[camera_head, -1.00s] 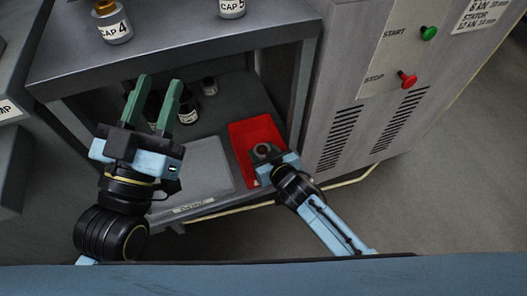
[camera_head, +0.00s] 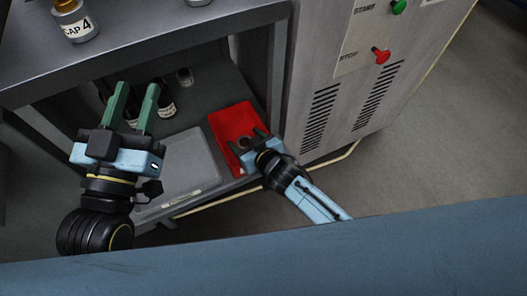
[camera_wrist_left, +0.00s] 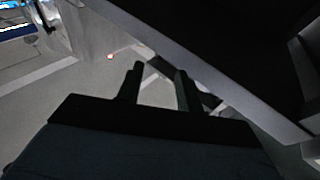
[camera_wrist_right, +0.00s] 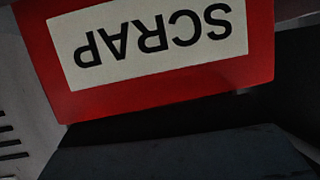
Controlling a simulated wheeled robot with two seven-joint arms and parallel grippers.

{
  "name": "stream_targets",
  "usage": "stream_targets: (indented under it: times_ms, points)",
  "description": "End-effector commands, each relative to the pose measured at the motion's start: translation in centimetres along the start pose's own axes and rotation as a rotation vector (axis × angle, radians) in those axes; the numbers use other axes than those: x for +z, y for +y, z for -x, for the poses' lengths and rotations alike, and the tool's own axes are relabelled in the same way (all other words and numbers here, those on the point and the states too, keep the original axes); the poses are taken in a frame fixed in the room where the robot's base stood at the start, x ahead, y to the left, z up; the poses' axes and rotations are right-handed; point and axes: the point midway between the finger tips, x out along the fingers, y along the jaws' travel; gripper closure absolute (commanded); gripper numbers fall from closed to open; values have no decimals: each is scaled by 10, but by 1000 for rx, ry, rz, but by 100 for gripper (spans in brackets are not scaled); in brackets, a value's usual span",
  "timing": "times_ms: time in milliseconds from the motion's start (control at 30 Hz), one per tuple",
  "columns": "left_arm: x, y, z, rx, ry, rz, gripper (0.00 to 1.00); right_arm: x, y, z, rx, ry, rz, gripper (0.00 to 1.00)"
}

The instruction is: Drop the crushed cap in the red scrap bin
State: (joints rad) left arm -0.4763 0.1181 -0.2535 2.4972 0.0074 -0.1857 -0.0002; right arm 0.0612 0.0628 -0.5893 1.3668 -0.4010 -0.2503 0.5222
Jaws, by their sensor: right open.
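The red scrap bin (camera_head: 224,123) stands on the lower shelf in the head view. Its white SCRAP label shows upside down on the red wall (camera_wrist_right: 263,75) in the right wrist view. My right gripper (camera_head: 247,138) is over the bin's near end with its fingers apart. A small round grey-brown thing, probably the crushed cap (camera_head: 243,143), shows between or just below those fingers; I cannot tell whether it rests on the bin floor. My left gripper (camera_head: 134,96) is open and empty in front of the shelf; its two fingers also show in the left wrist view (camera_wrist_left: 160,75).
A grey lidded box or tray (camera_head: 185,165) lies left of the bin. Dark bottles (camera_head: 166,103) stand behind my left gripper, and a CAP 4 bottle (camera_head: 76,22) stands on the upper shelf. A machine cabinet (camera_head: 330,70) with start and stop buttons is right of the shelf.

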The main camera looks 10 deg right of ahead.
Motion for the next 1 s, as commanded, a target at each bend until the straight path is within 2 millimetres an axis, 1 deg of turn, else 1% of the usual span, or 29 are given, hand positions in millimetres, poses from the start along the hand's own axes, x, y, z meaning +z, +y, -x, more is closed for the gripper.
stream_targets:
  times_ms: [33,233,467,600,767,1000]
  points:
    - [6,-2,0,-4,-49,-3,64,-3,0,3,0,-2,1,33]
    - [39,-8,7,-20,-262,-11,64,-5,0,21,-1,5,-4,33]
    - [74,-16,26,-40,-507,-16,64,-7,0,42,-2,9,-4,33]
    - [93,-21,43,-54,-656,-18,64,-8,0,55,-2,10,-5,33]
    - [111,-27,66,-70,-827,-17,64,-7,0,70,-1,10,-5,33]
    - [131,-34,108,-96,-1082,-12,64,-8,0,94,-2,13,-4,33]
